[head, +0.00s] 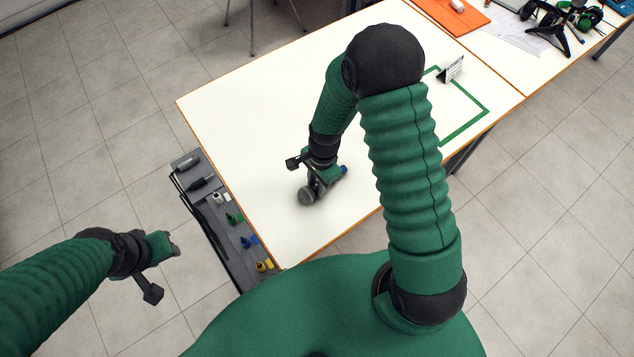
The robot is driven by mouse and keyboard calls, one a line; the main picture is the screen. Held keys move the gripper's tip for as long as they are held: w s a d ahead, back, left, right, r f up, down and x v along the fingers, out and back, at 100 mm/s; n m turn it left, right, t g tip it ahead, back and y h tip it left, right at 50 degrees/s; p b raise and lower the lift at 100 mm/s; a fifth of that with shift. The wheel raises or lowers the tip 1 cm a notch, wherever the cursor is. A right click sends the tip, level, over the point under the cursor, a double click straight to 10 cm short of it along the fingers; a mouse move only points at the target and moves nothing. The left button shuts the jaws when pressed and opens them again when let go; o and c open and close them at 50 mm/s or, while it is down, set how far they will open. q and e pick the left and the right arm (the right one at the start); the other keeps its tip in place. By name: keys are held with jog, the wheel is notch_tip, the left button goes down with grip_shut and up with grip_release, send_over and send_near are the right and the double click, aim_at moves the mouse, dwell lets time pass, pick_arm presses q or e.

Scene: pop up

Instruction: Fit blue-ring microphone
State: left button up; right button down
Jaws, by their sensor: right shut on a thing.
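The microphone (306,197) has a dark grey rounded head and a blue part (344,170) at its other end. It is over the near left part of the white table (245,105), lying slanted in the picture. My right gripper (320,182) is shut on it at the middle and hides part of its body. I cannot tell whether the microphone touches the table. My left gripper (174,246) is out over the floor, left of the grey tray, with nothing visible in it. Its fingers are too small to tell if they are open.
A grey tray (222,238) along the table's left edge holds dark microphones and white, green, blue and yellow small parts. A green outline (465,128) with a small sign (452,69) marks the right side. Headphones (585,16) lie farther back. The table's left half is mostly clear.

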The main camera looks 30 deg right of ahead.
aim_at(315, 186)
jog(key=shift+r+p, duration=2.5)
jog(key=shift+r, duration=0.15)
jog(key=shift+f, duration=0.1)
